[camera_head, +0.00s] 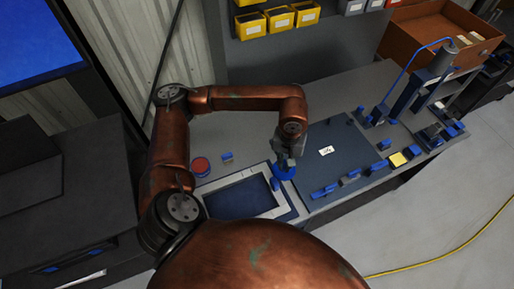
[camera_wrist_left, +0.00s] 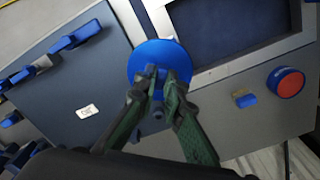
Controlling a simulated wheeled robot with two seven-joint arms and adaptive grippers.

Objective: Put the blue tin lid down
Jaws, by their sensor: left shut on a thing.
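The blue tin lid (camera_head: 285,172) is a round blue disc. In the wrist view the lid (camera_wrist_left: 153,56) shows its flat face, with a raised part at its middle. My left gripper (camera_head: 287,154) is shut on that middle part; in the wrist view its green-sided fingers (camera_wrist_left: 161,80) come together there. The lid is over the border between the light-framed tray and the dark board. I cannot tell whether it touches anything below. My right gripper is not in view.
The light-framed tray (camera_head: 215,192) has a dark blue inside. The dark board (camera_head: 335,135) carries a white label and blue blocks along its edge. A press-like stand (camera_head: 412,88) is at right.

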